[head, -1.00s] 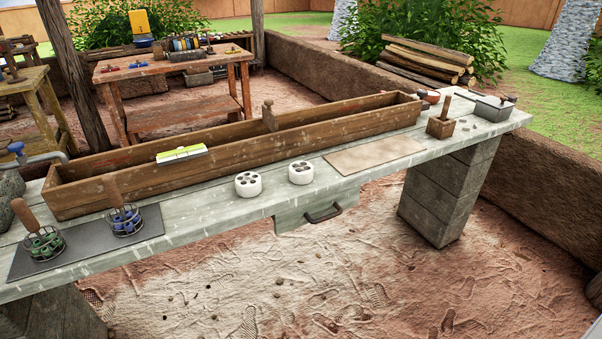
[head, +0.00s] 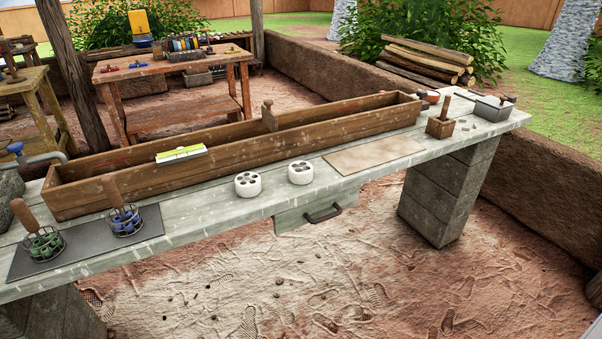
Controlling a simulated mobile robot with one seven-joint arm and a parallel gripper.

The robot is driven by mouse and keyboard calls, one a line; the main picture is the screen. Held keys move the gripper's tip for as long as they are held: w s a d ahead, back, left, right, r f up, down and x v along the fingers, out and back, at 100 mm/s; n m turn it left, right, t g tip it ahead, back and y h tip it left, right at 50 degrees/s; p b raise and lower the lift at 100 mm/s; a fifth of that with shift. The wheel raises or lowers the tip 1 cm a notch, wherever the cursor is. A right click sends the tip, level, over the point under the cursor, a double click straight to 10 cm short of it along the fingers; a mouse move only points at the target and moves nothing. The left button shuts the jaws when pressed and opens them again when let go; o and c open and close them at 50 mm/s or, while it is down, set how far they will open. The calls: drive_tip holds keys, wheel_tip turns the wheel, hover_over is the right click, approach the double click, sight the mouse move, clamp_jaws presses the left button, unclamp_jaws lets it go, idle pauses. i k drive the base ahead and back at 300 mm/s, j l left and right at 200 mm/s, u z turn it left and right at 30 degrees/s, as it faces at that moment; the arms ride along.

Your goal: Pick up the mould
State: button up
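No thing here is plainly marked as the mould. In the head view, two white round blocks with holes in their tops, a left one (head: 248,185) and a right one (head: 300,173), stand apart on the grey workbench (head: 225,204). A small wooden block with an upright handle (head: 440,126) stands toward the bench's right end. A grey lidded box (head: 494,108) sits beyond it at the far right. I cannot tell which of these is the mould. My gripper is not in view.
A long wooden trough (head: 130,189) fills the bench's back, with a green-and-white item (head: 181,153) on its front rim. Two wire holders, green (head: 43,243) and blue (head: 124,220), stand on a dark mat (head: 85,248). A tan board (head: 374,155) lies flat. Sandy floor in front is open.

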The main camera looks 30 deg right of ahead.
sight(300, 172)
drive_tip(key=i+l+u, duration=0.1)
drive_tip(key=l+u, duration=0.2)
drive_tip(key=l, duration=0.6)
drive_tip(key=l+u, duration=0.35)
drive_tip(key=l, duration=0.55)
drive_tip(key=k+l+u, duration=0.15)
drive_tip(key=l+u, duration=0.15)
drive_tip(key=l, duration=0.6)
drive_tip(key=i+l+u, duration=0.2)
drive_tip(key=i+l, duration=0.15)
drive_tip(key=l, duration=0.15)
